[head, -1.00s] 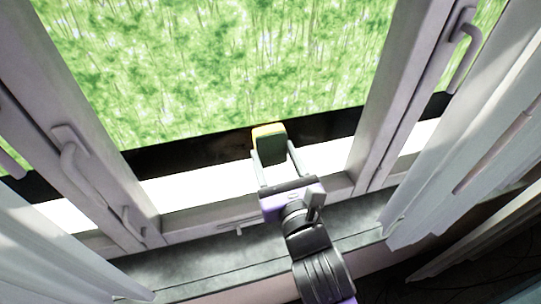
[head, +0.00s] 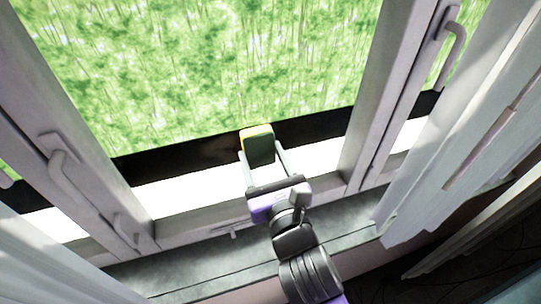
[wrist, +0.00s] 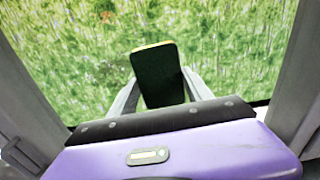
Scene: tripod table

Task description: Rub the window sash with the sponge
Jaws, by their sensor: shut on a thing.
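The sponge (head: 259,147) has a dark green face and a yellow edge. My gripper (head: 261,158) is shut on it, one finger at each side, and holds it upright in front of the window glass. The sponge also shows in the wrist view (wrist: 160,75), between the fingers of my gripper (wrist: 163,95). The window sash (head: 200,216) is a pale frame around the pane, with its bottom rail below and behind my gripper. I cannot tell whether the sponge touches the glass or the sash.
A window handle (head: 66,170) juts out on the left frame, and another handle (head: 452,50) on the right. Pale curtains hang at the right (head: 470,140) and the lower left (head: 35,262). A grey sill (head: 190,268) runs below the window.

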